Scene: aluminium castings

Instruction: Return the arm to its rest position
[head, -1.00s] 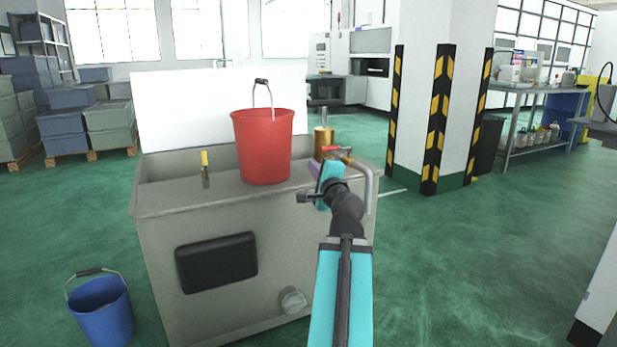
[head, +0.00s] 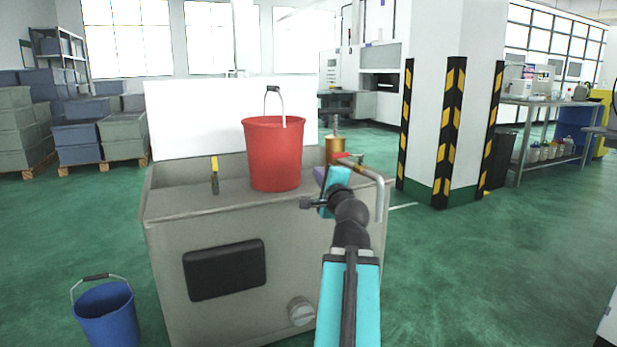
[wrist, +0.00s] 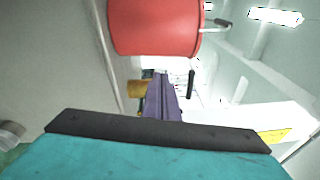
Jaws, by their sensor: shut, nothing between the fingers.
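My arm reaches up toward the sink unit from the bottom of the head view, teal with black joints. My gripper (wrist: 162,104) shows as narrow purple parts in the wrist view, shut and empty. In the head view only a bit of purple (head: 319,176) shows behind my teal wrist, near the sink's right end. The fingertips are mostly hidden there.
A red bucket (head: 273,155) stands on the grey sink unit (head: 215,215), left of my wrist. A brass cylinder (head: 336,150), a bent tap pipe (head: 379,198) and a yellow-handled tool (head: 214,175) are close by. A blue bucket (head: 107,318) is on the floor. Green floor (head: 480,270) at right is clear.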

